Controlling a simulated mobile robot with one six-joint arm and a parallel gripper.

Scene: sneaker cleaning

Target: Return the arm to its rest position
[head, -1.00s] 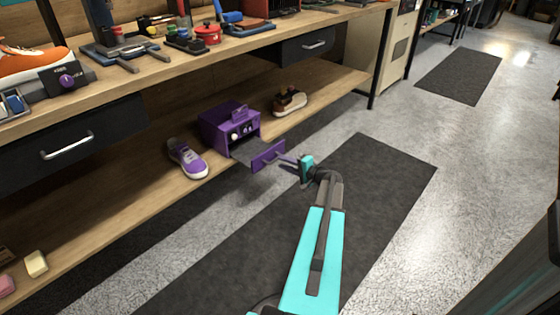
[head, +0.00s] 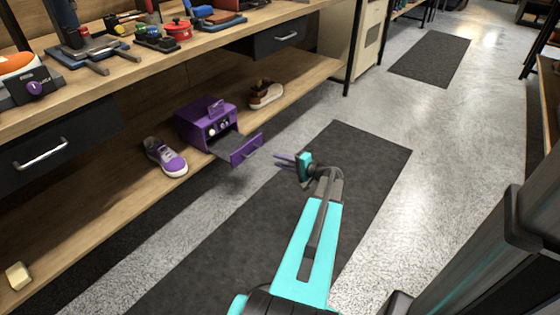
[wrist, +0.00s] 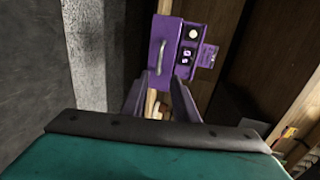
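My arm reaches out over the dark floor mat. My gripper (head: 278,160) has its two fingers apart with nothing between them. They point left toward the purple box (head: 203,122) on the lower shelf, with a gap to it. The box's drawer (head: 244,150) is pulled out past the shelf edge. The wrist view also shows the open gripper (wrist: 160,82), with the purple drawer front (wrist: 160,52) and its handle ahead of the fingers. A white dial and a small panel show on the box there.
A purple-and-white sneaker (head: 166,157) and a brown shoe (head: 265,94) stand on the lower shelf (head: 95,208), either side of the box. The workbench (head: 140,60) above carries tools and a red pot (head: 178,30). The floor mat (head: 345,165) and the floor to the right are clear.

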